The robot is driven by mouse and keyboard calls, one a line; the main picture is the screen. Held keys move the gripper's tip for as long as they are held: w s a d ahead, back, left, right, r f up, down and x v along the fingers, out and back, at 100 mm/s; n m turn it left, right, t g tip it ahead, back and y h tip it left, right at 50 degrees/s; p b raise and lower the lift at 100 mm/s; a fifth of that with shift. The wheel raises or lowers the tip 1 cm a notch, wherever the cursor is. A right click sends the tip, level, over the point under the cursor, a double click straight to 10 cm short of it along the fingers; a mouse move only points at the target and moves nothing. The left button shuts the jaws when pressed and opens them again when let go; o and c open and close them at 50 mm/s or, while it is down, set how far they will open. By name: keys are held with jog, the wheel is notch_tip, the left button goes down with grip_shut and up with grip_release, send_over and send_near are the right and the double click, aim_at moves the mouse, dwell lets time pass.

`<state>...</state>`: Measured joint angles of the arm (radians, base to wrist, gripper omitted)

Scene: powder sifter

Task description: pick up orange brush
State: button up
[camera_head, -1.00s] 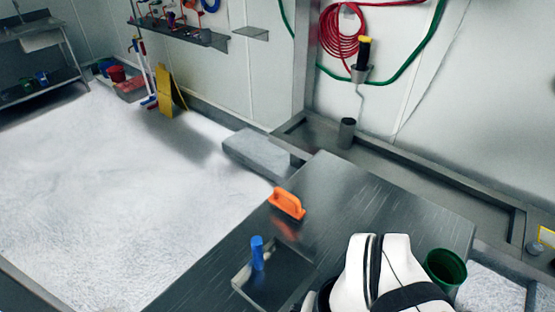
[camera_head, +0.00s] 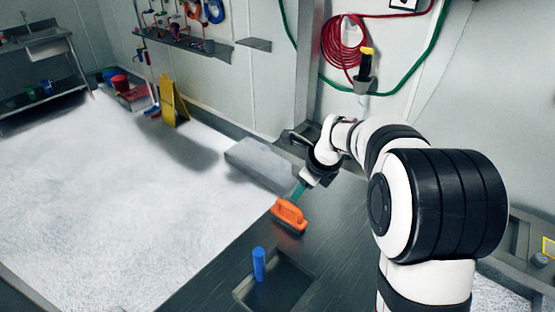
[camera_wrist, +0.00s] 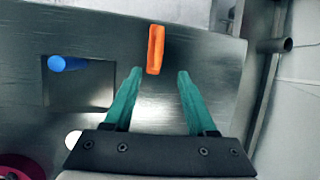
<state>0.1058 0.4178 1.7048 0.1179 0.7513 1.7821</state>
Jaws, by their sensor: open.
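The orange brush (camera_head: 290,215) lies on the dark metal table, near its left edge in the head view. In the wrist view the orange brush (camera_wrist: 155,49) is a narrow upright shape at the top centre, just beyond the fingertips. My gripper (camera_wrist: 160,73) is open, with two green fingers apart and nothing between them. The brush lines up with the gap, slightly left of its middle. In the head view my gripper (camera_head: 299,190) is behind and above the brush; only part of a green finger shows.
A blue cylinder (camera_head: 259,265) stands by the square opening (camera_head: 297,277) in the table; it also shows in the wrist view (camera_wrist: 68,64). A grey block (camera_head: 258,163) lies beyond the table. White powder (camera_head: 120,190) fills the area at left. A pipe (camera_wrist: 274,46) stands at right.

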aim_at(289, 205)
jog(key=x, duration=1.6)
jog(key=shift+w+r, duration=0.1)
grip_shut()
